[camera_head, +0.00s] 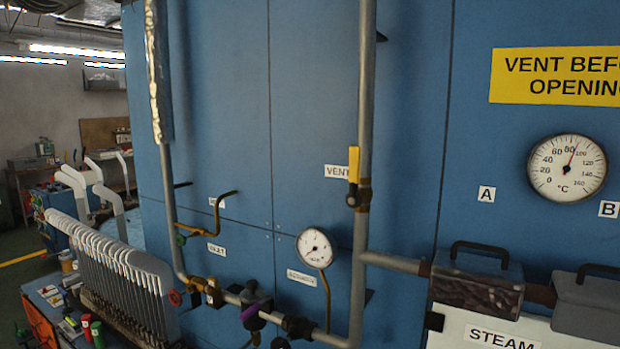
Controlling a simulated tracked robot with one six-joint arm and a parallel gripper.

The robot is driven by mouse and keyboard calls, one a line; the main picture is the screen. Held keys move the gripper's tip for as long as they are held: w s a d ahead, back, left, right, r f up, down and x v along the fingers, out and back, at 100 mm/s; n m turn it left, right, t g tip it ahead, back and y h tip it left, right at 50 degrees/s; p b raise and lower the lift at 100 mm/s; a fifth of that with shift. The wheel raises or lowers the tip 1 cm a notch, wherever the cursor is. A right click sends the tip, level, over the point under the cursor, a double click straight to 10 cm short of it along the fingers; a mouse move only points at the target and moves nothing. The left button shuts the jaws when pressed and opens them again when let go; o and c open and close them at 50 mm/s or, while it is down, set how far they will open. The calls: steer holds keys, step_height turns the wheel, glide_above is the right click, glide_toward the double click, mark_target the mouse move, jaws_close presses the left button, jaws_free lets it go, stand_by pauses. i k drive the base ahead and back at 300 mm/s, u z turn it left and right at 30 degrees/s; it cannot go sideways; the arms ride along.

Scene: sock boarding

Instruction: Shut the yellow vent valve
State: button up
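The yellow vent valve (354,165) is on the grey vertical pipe, right of the centre of the view. Its yellow lever points straight up, in line with the pipe. The lever's dark pivot and brass body sit just below it. A white "VENT" label (338,170) is on the blue wall just left of the lever, and the lever partly hides it. My gripper is not in view.
A pressure gauge (316,248) hangs lower left of the valve. A temperature gauge (567,168) is at the right. Handled blocks, one dark (478,278), sit on the pipe at lower right. A rack of white boards (120,275) stands at lower left.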

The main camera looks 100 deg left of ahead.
mark_target(353, 199)
steer(key=u, duration=3)
steer(key=k, duration=0.65)
steer(key=u, duration=0.45)
steer(key=i, duration=0.5)
steer(key=u, duration=0.25)
